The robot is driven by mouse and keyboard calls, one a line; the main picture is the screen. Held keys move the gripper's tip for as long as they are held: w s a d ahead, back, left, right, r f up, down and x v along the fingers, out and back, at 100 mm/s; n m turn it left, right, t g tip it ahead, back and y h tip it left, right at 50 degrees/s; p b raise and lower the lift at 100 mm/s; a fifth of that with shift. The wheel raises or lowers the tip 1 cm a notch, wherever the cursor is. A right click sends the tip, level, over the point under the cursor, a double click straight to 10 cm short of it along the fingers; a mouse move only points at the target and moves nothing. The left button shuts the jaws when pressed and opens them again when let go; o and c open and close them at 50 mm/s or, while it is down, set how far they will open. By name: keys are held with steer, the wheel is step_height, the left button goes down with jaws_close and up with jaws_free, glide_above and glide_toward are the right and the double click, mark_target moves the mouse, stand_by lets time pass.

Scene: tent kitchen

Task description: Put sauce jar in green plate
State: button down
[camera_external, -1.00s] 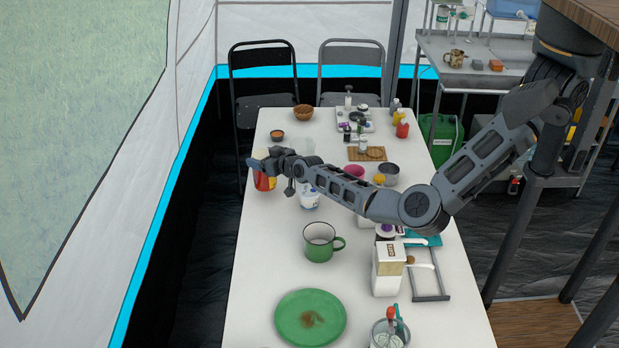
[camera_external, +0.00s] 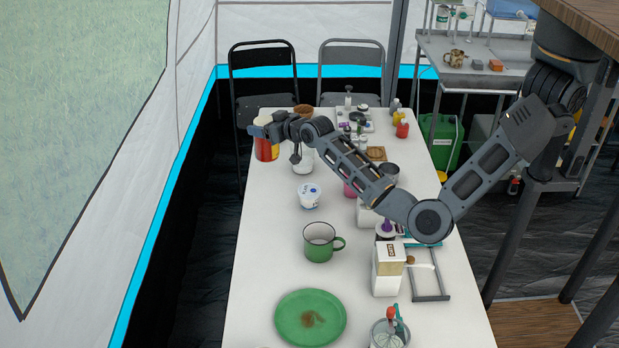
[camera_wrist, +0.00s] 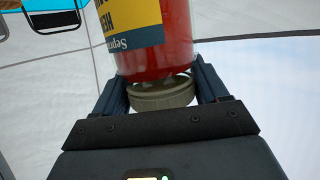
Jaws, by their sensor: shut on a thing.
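The sauce jar (camera_external: 266,152) is red with a yellow and blue label. It is in my gripper at the far left side of the table, and seems to be held above the tabletop. In the wrist view the jar (camera_wrist: 160,55) has its pale lid (camera_wrist: 163,92) between the two fingers of my gripper (camera_wrist: 160,84), which is shut on it. My gripper also shows in the outside view (camera_external: 262,131). The green plate (camera_external: 290,318) lies flat at the near end of the table, with a brown patch in its middle, well away from the jar.
A green mug (camera_external: 319,243) and a white tub (camera_external: 309,195) stand between jar and plate. A white carton (camera_external: 388,270), a metal frame (camera_external: 432,272) and a pot with utensils (camera_external: 389,335) are on the right. The table's left strip is mostly clear.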

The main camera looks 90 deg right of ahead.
steer(key=shift+n+t+y, duration=0.3)
steer(key=a+r, duration=0.1)
steer(key=a, duration=0.2)
steer(key=s+a+r, duration=0.1)
steer(key=shift+s+a+r, duration=0.1)
steer(key=shift+a+r, duration=0.15)
steer(key=shift+r, duration=0.1)
steer(key=s+a+f+n+t+y+b, duration=0.1)
steer(key=s+a+f, duration=0.1)
steer(key=s+a, duration=0.5)
steer(key=s+a+f+n+y, duration=0.15)
steer(key=s+a, duration=0.25)
steer(key=a, duration=0.7)
steer(key=s+a+f+n+t+y+b, duration=0.1)
steer(key=s+a+f, duration=0.1)
steer(key=s+a, duration=0.5)
steer(key=w+a+f+p, duration=0.2)
steer(key=w+a+f, duration=0.4)
steer(key=a+f, duration=0.5)
steer(key=shift+a, duration=1.05)
steer(key=shift+f+b, duration=0.5)
steer(key=shift+b, duration=0.2)
steer(key=shift+c, duration=0.2)
jaws_free()
